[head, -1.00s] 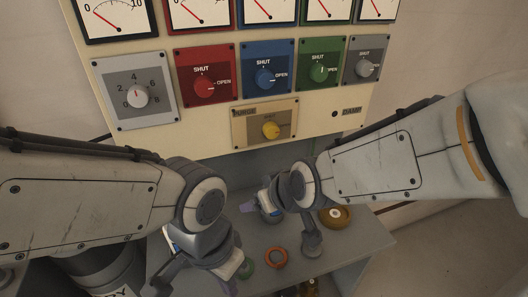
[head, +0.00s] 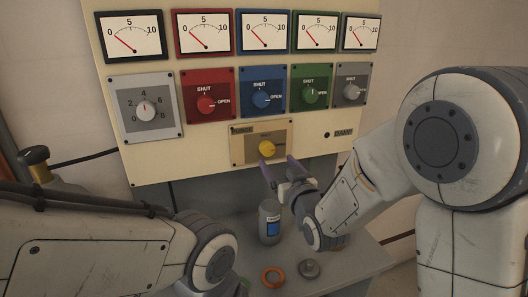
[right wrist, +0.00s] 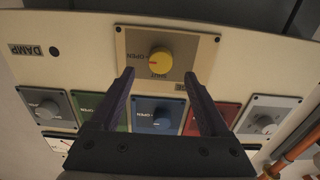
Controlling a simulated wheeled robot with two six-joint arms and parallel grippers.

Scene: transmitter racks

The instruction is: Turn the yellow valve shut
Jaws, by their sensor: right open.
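The yellow valve (head: 267,148) is a round knob on a small yellowish plate low on the cream panel. It shows upside down in the right wrist view (right wrist: 160,60), where its red mark points left at OPEN and SHUT lies below it. My right gripper (head: 281,166) is open and empty, below and in front of the valve, with purple fingers pointing at the panel. In the right wrist view the fingertips (right wrist: 159,78) lie left and right of the valve's line, apart from it. My left gripper is out of view; only its arm shows.
Red (head: 206,104), blue (head: 262,99), green (head: 312,94) and grey knobs sit above, under a row of gauges. A grey bottle (head: 269,224), an orange ring (head: 273,277) and a grey part (head: 309,268) rest on the shelf below.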

